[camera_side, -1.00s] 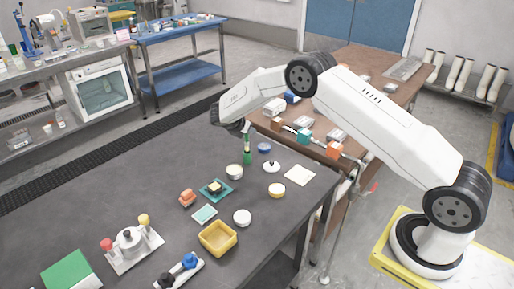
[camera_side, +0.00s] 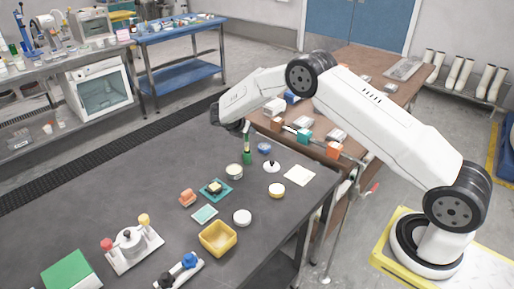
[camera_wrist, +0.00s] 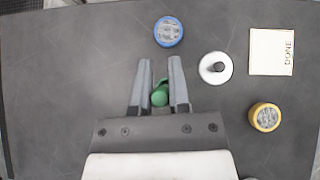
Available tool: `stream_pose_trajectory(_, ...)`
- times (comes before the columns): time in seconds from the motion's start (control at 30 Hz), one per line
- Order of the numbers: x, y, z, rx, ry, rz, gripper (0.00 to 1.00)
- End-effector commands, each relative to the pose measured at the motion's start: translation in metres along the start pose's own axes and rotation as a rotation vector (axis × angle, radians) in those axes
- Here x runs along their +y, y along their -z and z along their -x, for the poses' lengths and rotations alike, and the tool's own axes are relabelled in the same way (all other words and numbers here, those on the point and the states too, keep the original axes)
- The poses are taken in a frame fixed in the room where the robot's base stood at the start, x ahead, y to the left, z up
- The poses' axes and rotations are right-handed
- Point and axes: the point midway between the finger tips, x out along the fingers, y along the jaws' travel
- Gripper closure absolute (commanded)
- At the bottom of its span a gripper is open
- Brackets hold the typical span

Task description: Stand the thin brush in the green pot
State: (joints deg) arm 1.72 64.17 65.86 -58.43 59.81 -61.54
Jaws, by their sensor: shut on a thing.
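The green pot (camera_side: 247,158) stands on the dark table below my gripper in the side view. My gripper (camera_side: 246,128) points down above it and is shut on the thin brush (camera_side: 246,142), a slim upright thing with a pale part showing above the pot. The brush's lower end is at the pot's mouth; I cannot tell how far inside it is. In the wrist view, my gripper (camera_wrist: 160,85) has a green round shape between its fingers; most of the brush is hidden there.
Nearby are a blue round container (camera_wrist: 168,32), a white lid with a dark knob (camera_wrist: 216,68), a yellow-rimmed jar (camera_wrist: 265,117) and a note card (camera_wrist: 271,52). A yellow bin (camera_side: 217,239) and a teal tray (camera_side: 216,190) lie nearer the front.

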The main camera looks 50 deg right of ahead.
Motion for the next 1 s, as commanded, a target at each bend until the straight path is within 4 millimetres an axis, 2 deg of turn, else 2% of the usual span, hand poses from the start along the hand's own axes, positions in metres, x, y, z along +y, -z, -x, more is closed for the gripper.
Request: stream_pose_trajectory(1.0, 0.0002, 0.0059, -0.0053, 0.0, -0.001, 0.0, 1.0)
